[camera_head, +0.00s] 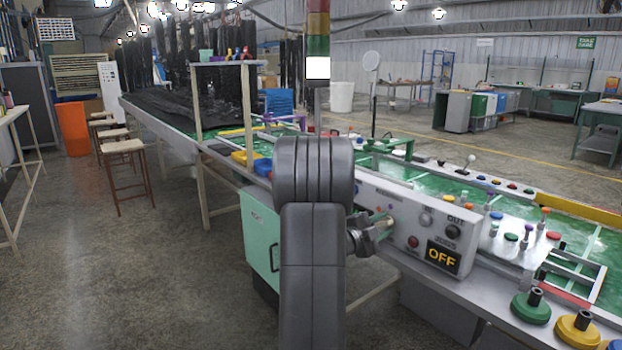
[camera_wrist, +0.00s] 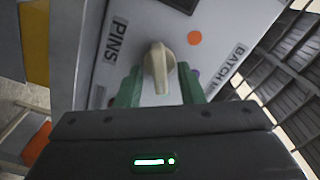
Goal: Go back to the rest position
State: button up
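A beige rotary knob (camera_wrist: 158,66) is on the grey control panel (camera_wrist: 215,20), between the labels "PINS" and "BATCH". My gripper (camera_wrist: 161,82) is open in the wrist view, with its green fingers on either side of the knob's lower end. A gap shows between each finger and the knob, so the gripper does not hold it. In the head view, my arm stands in front of the panel (camera_head: 405,222) and hides its left part. My gripper (camera_head: 372,236) shows only partly there, close to the panel face.
The panel also carries an "OFF" display (camera_head: 443,258), and buttons. The long green-topped bench (camera_head: 500,235) runs along the right. Yellow and green weights (camera_head: 577,331) stand on its near edge. Stools (camera_head: 125,147) stand at the left. The floor (camera_head: 150,270) left of my arm is clear.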

dwell(0.4)
jog(key=p+v, duration=0.1)
jog(key=v, duration=1.3)
jog(key=b+x, duration=0.1)
jog(key=x, duration=1.2)
jog(key=shift+w+d, duration=0.2)
jog(key=shift+d, duration=0.15)
jog(key=shift+w+d+r+p, duration=0.15)
jog(key=shift+r+p, duration=0.1)
jog(key=shift+p, duration=0.35)
jog(key=shift+n+p, duration=0.9)
jog(key=shift+n, duration=0.1)
jog(key=n+p, duration=0.4)
jog(key=p, duration=0.1)
jog(key=shift+a+p, duration=0.2)
jog(key=shift+p, duration=0.15)
jog(key=shift+n+p, duration=0.65)
jog(key=shift+n, duration=0.15)
jog(key=shift+f, duration=0.15)
